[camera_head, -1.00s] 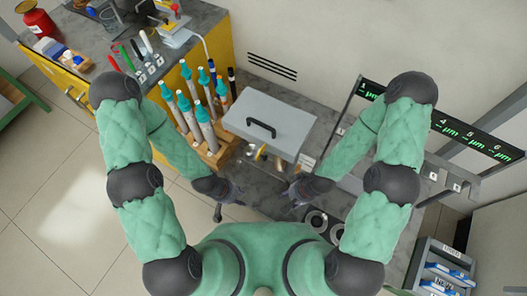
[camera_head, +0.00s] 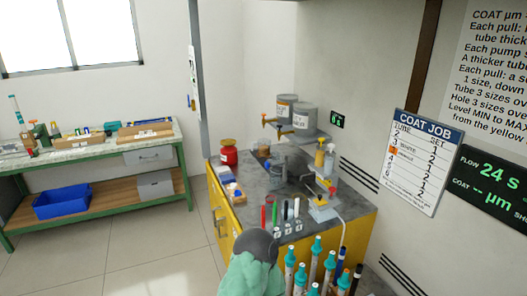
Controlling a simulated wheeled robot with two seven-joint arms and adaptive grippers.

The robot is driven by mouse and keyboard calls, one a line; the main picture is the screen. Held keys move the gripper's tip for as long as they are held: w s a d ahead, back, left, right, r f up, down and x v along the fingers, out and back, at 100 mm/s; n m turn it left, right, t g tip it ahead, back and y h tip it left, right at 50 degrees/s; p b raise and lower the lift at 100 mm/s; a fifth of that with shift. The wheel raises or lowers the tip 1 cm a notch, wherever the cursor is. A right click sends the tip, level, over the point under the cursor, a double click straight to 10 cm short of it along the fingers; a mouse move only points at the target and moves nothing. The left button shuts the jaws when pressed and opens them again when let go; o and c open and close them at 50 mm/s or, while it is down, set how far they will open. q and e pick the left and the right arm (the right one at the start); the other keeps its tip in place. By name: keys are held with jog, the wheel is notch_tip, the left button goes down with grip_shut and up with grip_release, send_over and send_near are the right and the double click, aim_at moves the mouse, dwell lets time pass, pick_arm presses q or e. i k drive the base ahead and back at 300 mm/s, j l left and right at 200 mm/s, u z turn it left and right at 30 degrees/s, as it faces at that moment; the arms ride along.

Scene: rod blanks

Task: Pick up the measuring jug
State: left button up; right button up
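I cannot clearly pick out a measuring jug. A grey, roughly cylindrical vessel (camera_head: 280,168) stands on the grey worktop (camera_head: 345,212) of the yellow cabinet; it is small and partly covered by other items, so I cannot tell whether it is the jug. One of my green arms with a dark joint shows at the bottom centre. Neither gripper is in the picture.
A red canister (camera_head: 229,154) stands at the worktop's left edge. Two grey taps-fitted tanks (camera_head: 303,119) are at the back wall. Teal-capped tubes (camera_head: 316,250) stand upright in front. A green bench (camera_head: 95,146) with a blue bin (camera_head: 62,203) is at left; floor between is clear.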

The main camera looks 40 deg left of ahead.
aim_at(265, 145)
jog(key=z, duration=0.2)
jog(key=j+z, duration=0.2)
jog(key=j, duration=0.25)
jog(key=j+z, duration=0.2)
jog(key=j, duration=0.2)
jog(key=k+j+z, duration=0.2)
jog(key=j, duration=0.25)
jog(key=j+z, duration=0.2)
jog(key=j, duration=0.2)
